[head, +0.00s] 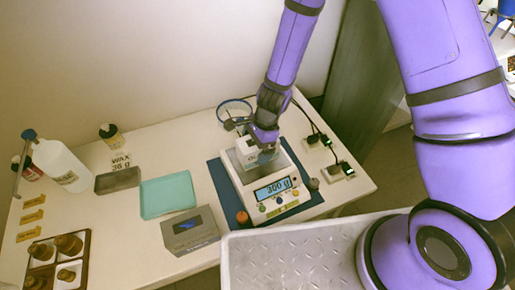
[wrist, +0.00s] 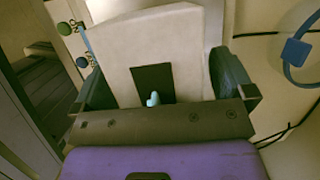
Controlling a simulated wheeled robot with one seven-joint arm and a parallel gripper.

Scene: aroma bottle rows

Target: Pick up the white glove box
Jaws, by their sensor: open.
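The white glove box (head: 245,148) is at the back of the scale (head: 258,180), partly hidden by my gripper (head: 262,142). In the wrist view the white glove box (wrist: 190,50) stands between the two dark fingers of my gripper (wrist: 163,85). Its dark slot shows a bit of light blue glove (wrist: 153,98). The fingers are open, one on each side of the box; whether they touch it I cannot tell. The scale display reads about 300 g.
The scale sits on a blue mat (head: 222,185). A teal tray (head: 168,196), a grey box (head: 190,232) and a dark tray (head: 118,180) lie to the left. A white bottle (head: 62,165) stands farther left. Black adapters (head: 340,168) and cables lie on the right.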

